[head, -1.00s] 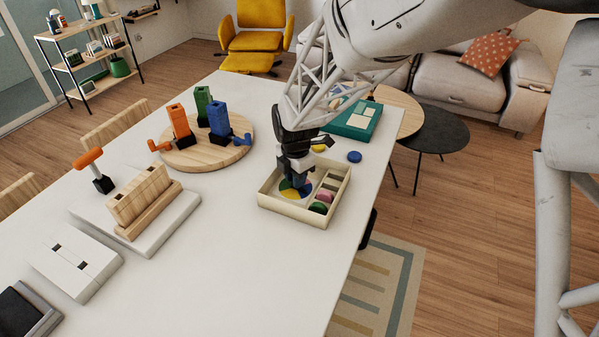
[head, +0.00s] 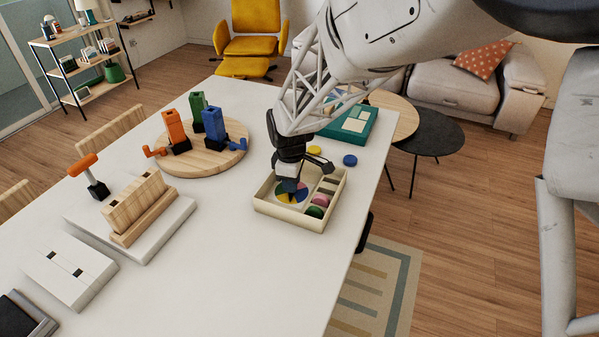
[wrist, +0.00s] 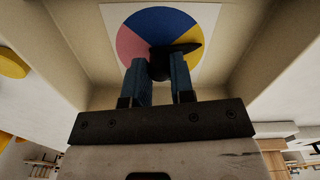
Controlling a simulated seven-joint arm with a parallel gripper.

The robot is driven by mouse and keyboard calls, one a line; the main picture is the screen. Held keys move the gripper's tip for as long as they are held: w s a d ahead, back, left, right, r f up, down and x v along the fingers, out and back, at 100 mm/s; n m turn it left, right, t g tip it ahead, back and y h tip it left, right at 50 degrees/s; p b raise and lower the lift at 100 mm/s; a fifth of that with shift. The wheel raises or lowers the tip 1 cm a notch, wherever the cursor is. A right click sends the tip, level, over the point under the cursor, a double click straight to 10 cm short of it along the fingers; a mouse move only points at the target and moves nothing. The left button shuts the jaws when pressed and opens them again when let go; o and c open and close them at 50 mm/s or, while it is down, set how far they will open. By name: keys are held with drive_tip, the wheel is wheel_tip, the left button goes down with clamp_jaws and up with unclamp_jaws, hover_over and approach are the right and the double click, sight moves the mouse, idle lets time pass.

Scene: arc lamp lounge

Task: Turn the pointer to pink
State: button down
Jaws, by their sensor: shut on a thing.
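The spinner disc (wrist: 155,22) with blue, pink and yellow sectors lies in a cream box (head: 293,217); the disc also shows in the head view (head: 284,198). In the wrist view blue is at the top, pink at the left and yellow at the right. The black pointer (wrist: 183,48) sits at the disc's middle, its tip toward the right, near the border of blue and yellow. My gripper (wrist: 162,72) is shut on the pointer's central hub, with a blue finger on each side. The fingers hide the lower part of the disc.
Green and pink pieces (head: 317,211) lie in the box's right compartments. Yellow and blue discs (head: 350,160) lie behind the box. A round wooden board (head: 205,160) with coloured blocks stands to the left. The table in front of the box is clear.

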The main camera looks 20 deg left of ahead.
drive_tip(key=m, duration=0.4)
drive_tip(key=shift+m, duration=0.3)
drive_tip(key=m, duration=1)
drive_tip(key=shift+m, duration=0.4)
drive_tip(key=m, duration=0.4)
drive_tip(key=shift+m, duration=0.3)
drive_tip(key=m, duration=1.5)
drive_tip(key=shift+m, duration=2.4)
